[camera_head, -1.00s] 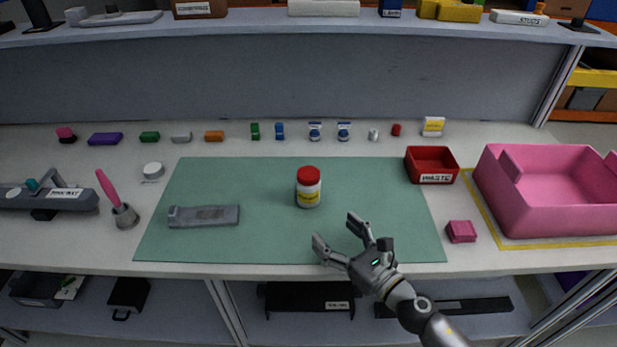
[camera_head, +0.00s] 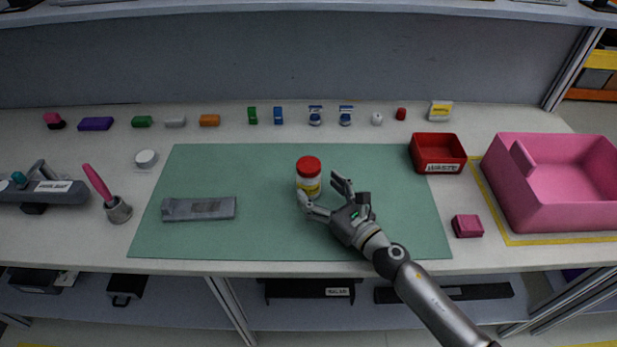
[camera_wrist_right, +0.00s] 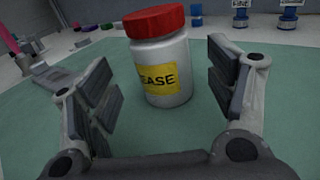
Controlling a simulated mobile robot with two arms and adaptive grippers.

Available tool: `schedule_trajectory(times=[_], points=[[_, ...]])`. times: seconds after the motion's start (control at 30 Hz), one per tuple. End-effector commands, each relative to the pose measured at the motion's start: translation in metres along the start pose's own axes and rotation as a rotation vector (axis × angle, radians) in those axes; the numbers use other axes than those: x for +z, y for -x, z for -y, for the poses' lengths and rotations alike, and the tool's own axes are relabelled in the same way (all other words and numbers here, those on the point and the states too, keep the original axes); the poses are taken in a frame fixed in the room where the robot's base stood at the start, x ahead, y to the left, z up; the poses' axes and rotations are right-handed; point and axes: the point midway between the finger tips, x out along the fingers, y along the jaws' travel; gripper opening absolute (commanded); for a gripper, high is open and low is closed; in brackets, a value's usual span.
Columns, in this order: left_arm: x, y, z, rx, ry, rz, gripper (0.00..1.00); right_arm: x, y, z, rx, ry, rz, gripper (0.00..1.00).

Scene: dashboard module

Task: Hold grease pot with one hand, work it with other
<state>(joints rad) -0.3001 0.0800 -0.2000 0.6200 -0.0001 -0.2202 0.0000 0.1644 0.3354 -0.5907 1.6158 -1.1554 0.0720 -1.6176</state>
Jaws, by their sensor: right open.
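The grease pot (camera_head: 308,178) is a white jar with a red lid and a yellow label. It stands upright on the green mat (camera_head: 270,235), near its middle. My right gripper (camera_head: 320,192) is open at the front right of the pot. In the right wrist view the pot (camera_wrist_right: 160,62) stands ahead of the open fingers (camera_wrist_right: 160,100), roughly centred between them, with a gap on each side. My left gripper is not in view.
A grey metal part (camera_head: 199,208) lies on the mat's left. A pink brush in a holder (camera_head: 118,210) stands left of the mat. A red waste bin (camera_head: 438,168), a pink block (camera_head: 467,226) and a pink crate (camera_head: 560,215) are at the right. Several small parts line the back.

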Motion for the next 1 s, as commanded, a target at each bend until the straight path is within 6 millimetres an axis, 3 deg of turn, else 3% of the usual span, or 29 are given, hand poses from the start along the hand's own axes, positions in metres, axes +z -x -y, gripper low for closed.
schedule_trajectory(times=[0.33, 0.67, 1.0], points=[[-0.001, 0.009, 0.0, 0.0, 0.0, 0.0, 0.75, 0.006, -0.044, 0.002, -0.001, -0.002, 0.001, 0.77], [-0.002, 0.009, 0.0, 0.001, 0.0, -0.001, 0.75, 0.005, -0.051, 0.002, -0.001, -0.001, 0.0, 0.77], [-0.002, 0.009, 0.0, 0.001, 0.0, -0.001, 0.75, 0.005, -0.051, 0.002, -0.001, -0.001, 0.0, 0.35]])
